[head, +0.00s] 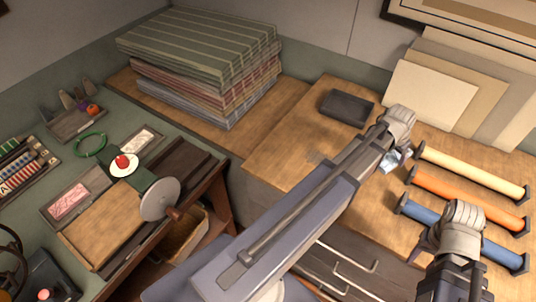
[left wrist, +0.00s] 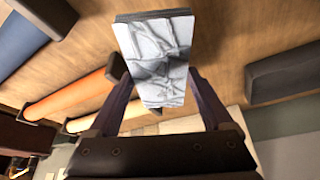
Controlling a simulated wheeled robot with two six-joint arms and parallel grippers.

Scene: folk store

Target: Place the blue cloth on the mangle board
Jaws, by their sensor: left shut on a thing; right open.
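My left gripper (head: 391,150) is shut on a flat, pale bluish-white piece with a crinkled surface, which looks like the blue cloth (left wrist: 157,60). In the left wrist view the cloth sits between the two fingers, above the wooden counter. In the head view only a small part of the cloth (head: 390,162) shows below the gripper. My right gripper (head: 434,243) is open beside the blue roll (head: 483,243); its fingers are mostly hidden. I cannot tell for sure which piece is the mangle board; a dark, long board (head: 180,168) lies on the green table.
A dark block (head: 346,107) lies on the wooden counter (head: 290,135). Cream (head: 470,170) and orange (head: 465,198) rolls lie at the right. Folded striped cloths (head: 205,60) are stacked at the back. The green table (head: 110,105) holds trays and a round disc (head: 160,199).

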